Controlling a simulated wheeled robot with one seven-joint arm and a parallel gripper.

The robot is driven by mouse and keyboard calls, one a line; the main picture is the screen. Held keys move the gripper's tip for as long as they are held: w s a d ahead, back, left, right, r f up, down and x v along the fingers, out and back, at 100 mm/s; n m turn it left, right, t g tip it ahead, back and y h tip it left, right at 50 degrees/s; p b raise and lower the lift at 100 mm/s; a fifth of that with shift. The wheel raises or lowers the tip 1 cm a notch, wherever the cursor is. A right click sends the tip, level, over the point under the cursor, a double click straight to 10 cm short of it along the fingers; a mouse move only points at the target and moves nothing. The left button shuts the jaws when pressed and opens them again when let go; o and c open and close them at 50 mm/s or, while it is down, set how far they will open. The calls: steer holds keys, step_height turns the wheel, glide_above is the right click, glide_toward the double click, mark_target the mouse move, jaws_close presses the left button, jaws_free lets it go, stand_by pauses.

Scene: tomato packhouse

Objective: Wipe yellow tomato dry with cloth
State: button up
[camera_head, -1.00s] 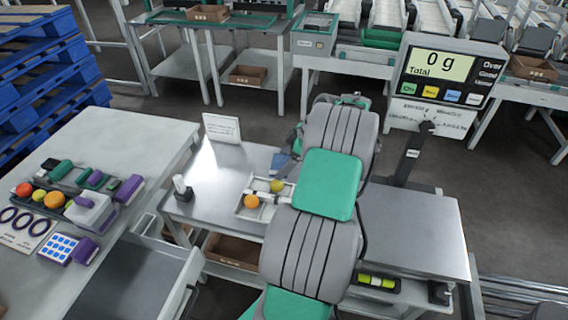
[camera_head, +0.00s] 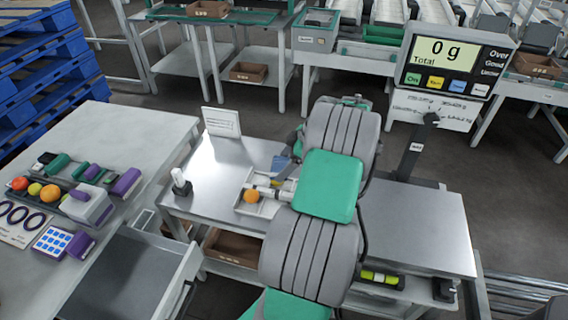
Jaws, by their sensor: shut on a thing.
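The yellow tomato (camera_head: 276,183) is mostly covered by my gripper; only a small bit of yellow shows between the fingers. My gripper (camera_head: 274,185) reaches in from the right, low over the shallow white tray (camera_head: 241,209), and is shut on the yellow tomato. A blue-grey cloth (camera_head: 281,163) lies just behind the gripper, partly hidden by my arm. Whether the tomato still touches the tray cannot be told.
An orange tomato (camera_head: 251,196) sits in the tray just left of my gripper. A white stand (camera_head: 180,183) and a sign (camera_head: 221,122) are on the steel table (camera_head: 205,165). A scale display reading 0 g (camera_head: 441,57) stands at right.

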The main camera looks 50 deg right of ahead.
step_height(320, 180, down, 2)
steer(key=shift+a+f+b, duration=0.1)
steer(key=shift+a+b, duration=0.05)
steer(key=shift+b, duration=0.4)
steer(key=shift+w+d+p, duration=0.3)
steer(key=shift+d, duration=0.2)
steer(key=shift+f+b, duration=0.45)
steer(key=shift+f, duration=0.1)
steer(key=shift+s+a, duration=0.1)
stand_by(0.3)
steer(key=shift+s+a+b, duration=0.65)
steer(key=shift+s+a, duration=0.05)
steer(key=shift+a, duration=0.3)
steer(key=shift+d, duration=0.1)
steer(key=shift+w+d+p, duration=0.55)
steer(key=shift+w+d, duration=0.2)
steer(key=shift+d, duration=0.2)
